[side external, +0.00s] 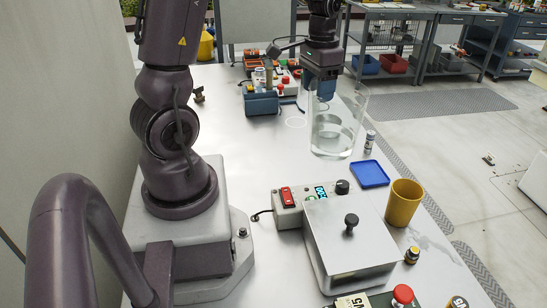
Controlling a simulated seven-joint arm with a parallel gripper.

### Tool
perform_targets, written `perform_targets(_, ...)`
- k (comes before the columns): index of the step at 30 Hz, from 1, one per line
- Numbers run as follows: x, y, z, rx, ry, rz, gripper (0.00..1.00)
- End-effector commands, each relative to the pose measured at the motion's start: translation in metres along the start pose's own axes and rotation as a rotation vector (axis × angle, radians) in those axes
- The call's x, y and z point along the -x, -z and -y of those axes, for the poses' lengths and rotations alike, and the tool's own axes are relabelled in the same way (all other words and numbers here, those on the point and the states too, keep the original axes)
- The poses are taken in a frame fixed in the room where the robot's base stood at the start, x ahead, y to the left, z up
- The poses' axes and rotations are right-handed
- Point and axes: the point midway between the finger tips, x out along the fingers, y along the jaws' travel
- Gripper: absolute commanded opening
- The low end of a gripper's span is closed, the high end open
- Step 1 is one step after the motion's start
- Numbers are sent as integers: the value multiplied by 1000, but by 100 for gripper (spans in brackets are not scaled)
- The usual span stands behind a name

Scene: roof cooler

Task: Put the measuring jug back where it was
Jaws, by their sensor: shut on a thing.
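The measuring jug (338,128) is a clear, see-through vessel in the upper middle of the side external view, to the right of a faint ring on the table. It looks upright, with what seems to be clear liquid in its lower part. My gripper (322,92) comes down from above and is shut on the jug near its upper left rim. The fingertips are partly hidden by the glass and hard to make out. I cannot tell whether the jug's base touches the table. A faint pale ring (295,123) shows on the table left of the jug.
A blue tray (369,174), a yellow cup (403,203) and a small vial (369,141) stand near the right edge. A metal box with a knobbed lid (350,250) is in front. The table's middle left is clear.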

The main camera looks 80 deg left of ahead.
Motion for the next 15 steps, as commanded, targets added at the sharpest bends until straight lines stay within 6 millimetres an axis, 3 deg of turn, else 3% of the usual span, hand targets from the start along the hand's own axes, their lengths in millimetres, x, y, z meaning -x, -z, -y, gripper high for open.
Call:
perform_targets(1, 0, -16, 18, 16, -1, -2, 7)
perform_targets(6, -3, -64, 60, -6, -7, 0, 7)
perform_targets(15, -10, -120, 89, -137, -18, -1, 7)
